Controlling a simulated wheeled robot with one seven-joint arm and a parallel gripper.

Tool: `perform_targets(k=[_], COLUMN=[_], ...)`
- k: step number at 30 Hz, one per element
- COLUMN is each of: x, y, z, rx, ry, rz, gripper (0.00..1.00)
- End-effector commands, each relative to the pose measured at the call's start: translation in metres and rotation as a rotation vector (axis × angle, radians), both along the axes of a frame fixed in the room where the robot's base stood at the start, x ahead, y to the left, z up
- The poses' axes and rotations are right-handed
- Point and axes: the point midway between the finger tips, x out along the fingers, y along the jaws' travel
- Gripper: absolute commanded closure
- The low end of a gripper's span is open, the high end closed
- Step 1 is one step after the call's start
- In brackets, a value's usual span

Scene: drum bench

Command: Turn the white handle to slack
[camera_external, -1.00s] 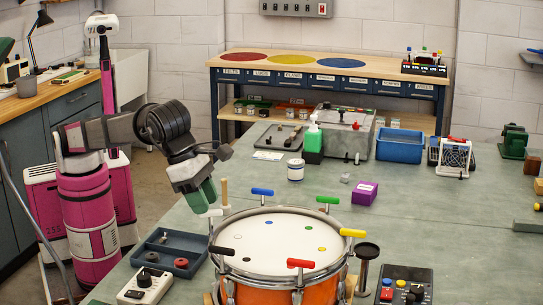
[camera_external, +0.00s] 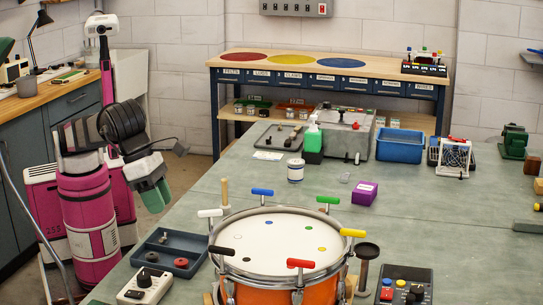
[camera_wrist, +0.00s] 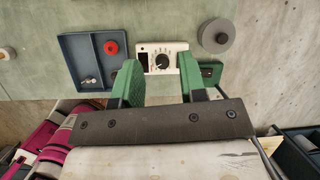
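The orange drum (camera_external: 262,290) with a white head stands on the bench. The white handle (camera_external: 210,213) sits on its rim at the left, above the black handle (camera_external: 221,250). Blue (camera_external: 262,192), green (camera_external: 327,199), yellow (camera_external: 352,233) and red (camera_external: 300,263) handles stand around the rest of the rim. My gripper (camera_external: 157,196) hangs left of the white handle, apart from it, past the bench's left edge. In the wrist view my gripper (camera_wrist: 168,72) has its green fingers spread with nothing held between them. The drum and white handle are not in the wrist view.
A blue-grey tray (camera_external: 157,258) with a red knob lies left of the drum; a white dial box (camera_external: 145,287) lies in front of it. A wooden peg (camera_external: 224,192) stands behind the white handle. A control box (camera_external: 403,290) and black-topped stand (camera_external: 368,252) are at right.

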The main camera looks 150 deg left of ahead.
Motion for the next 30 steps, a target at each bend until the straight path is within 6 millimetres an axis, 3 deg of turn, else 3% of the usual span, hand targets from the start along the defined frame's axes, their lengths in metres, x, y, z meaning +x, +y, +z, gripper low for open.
perform_targets(k=[30], x=[-0.047], y=[-0.124], z=[-0.115], rx=[-0.182], ry=[-0.107], rz=[0.302], gripper=[0.62])
